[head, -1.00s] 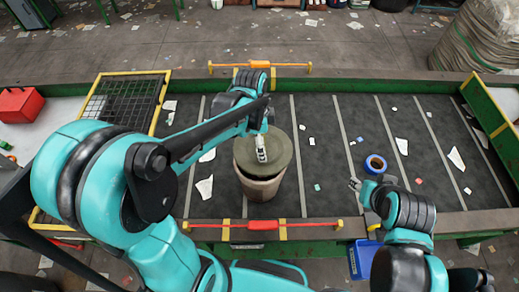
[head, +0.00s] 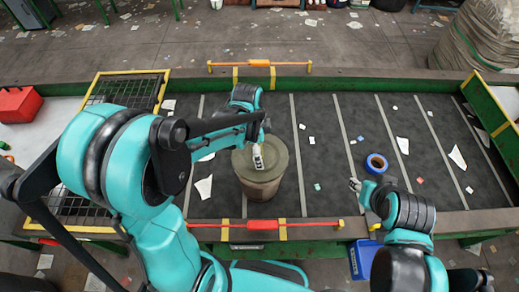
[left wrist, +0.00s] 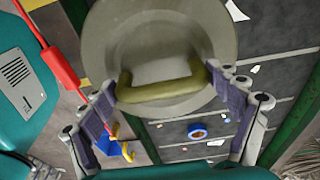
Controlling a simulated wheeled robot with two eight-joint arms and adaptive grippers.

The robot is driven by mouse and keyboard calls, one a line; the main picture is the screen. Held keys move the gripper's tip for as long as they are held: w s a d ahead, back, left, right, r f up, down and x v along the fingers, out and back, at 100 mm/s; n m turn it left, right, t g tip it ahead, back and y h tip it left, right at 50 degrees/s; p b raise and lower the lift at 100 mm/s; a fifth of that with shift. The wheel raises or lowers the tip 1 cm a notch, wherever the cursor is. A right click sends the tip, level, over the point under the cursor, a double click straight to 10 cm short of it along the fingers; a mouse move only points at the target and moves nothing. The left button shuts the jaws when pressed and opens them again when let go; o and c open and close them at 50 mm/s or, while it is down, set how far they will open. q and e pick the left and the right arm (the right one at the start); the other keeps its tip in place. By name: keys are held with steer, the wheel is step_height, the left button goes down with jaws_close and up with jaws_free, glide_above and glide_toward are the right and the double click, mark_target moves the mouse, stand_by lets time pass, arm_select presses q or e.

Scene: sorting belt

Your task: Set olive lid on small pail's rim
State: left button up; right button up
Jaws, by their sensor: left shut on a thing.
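The olive lid (head: 272,156) is a round grey-green disc with a bar handle, lying over the mouth of the small pail (head: 262,190). The pail stands upright on the belt. From above I cannot tell whether the lid touches the rim all round. My left gripper (head: 258,163) is above the lid, shut on its handle. In the left wrist view the lid (left wrist: 160,45) fills the upper middle, its olive handle between the fingers (left wrist: 165,100), and it hides the pail. My right gripper (head: 355,184) hovers at the right, small in view; its opening is unclear.
A blue tape roll (head: 376,163) lies on the dark belt (head: 330,150) near my right gripper. Paper scraps are scattered about. A red-handled bar (head: 262,225) runs along the belt's near edge. A black mesh grate (head: 125,90) is at the left.

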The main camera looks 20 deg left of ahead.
arm_select(q)
steer(key=shift+f, duration=0.2)
steer(key=o, duration=0.9)
steer(key=shift+r, duration=0.2)
step_height(320, 180, up, 12)
steer(key=a+p, duration=0.1)
steer(key=p, duration=0.1)
steer(key=s+a+r+n+t+y, duration=0.1)
steer(key=s+a+n+t, duration=0.2)
steer(key=s+n+t, duration=0.3)
steer(key=s+n, duration=0.4)
steer(key=n, duration=0.4)
steer(key=shift+s+a+r+n+t, duration=0.15)
steer(key=shift+a+r+n+t, duration=0.1)
steer(key=shift+n+t, duration=0.15)
